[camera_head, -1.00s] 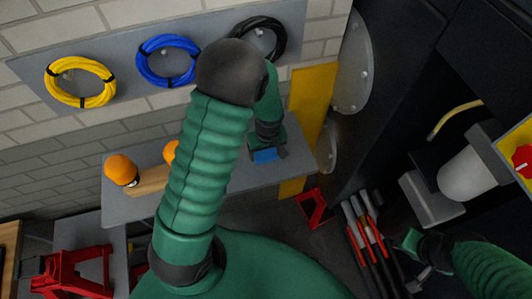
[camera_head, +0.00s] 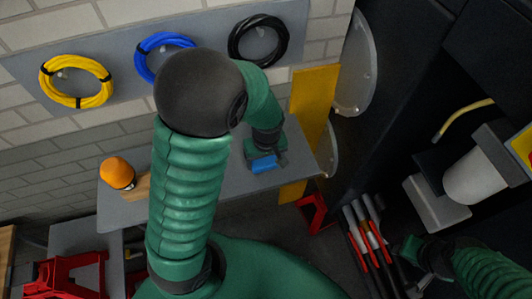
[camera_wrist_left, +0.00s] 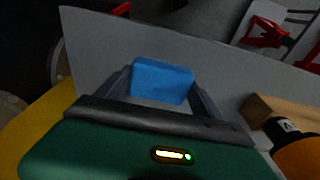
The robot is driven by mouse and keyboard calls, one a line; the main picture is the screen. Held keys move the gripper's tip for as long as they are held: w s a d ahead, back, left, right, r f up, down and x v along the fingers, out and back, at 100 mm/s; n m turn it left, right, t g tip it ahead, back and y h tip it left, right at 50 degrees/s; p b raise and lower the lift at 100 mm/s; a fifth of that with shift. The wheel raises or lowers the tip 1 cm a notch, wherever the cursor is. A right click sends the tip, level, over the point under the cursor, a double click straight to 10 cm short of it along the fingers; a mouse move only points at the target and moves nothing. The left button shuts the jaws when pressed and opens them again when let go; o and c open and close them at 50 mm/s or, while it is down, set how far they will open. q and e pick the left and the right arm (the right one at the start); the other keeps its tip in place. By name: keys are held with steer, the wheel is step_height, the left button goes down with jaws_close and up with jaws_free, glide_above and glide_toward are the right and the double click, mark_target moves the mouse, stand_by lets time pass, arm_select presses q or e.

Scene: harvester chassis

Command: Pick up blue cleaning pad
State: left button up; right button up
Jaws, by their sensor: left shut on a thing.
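The blue cleaning pad (camera_head: 264,164) is a small bright blue block over the right part of the grey shelf. In the left wrist view the pad (camera_wrist_left: 161,81) sits between the two dark fingers of my left gripper (camera_wrist_left: 163,88), which is shut on it. In the head view my left gripper (camera_head: 267,155) points down at the shelf, partly hidden by its own wrist. I cannot tell whether the pad still touches the shelf. My right gripper (camera_head: 425,275) shows at the lower right, low and away from the shelf; its jaws are too small and dark to read.
The grey shelf (camera_head: 225,190) also carries an orange-capped bottle (camera_head: 118,173) and a wooden block (camera_head: 142,186). Yellow (camera_head: 76,81), blue (camera_head: 150,57) and black (camera_head: 258,41) cable coils hang behind. A yellow panel (camera_head: 312,105) stands right of the shelf. Red-handled tools (camera_head: 362,235) stand below right.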

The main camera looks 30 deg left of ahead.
arm_select(q)
steer(key=s+d+r+b, duration=0.1)
steer(key=s+d+b, duration=0.4)
steer(key=s+b, duration=0.3)
steer(key=shift+s+d, duration=0.3)
steer(key=shift+s, duration=0.95)
steer(key=o, duration=0.7)
steer(key=c, duration=0.6)
steer(key=shift+o, duration=0.2)
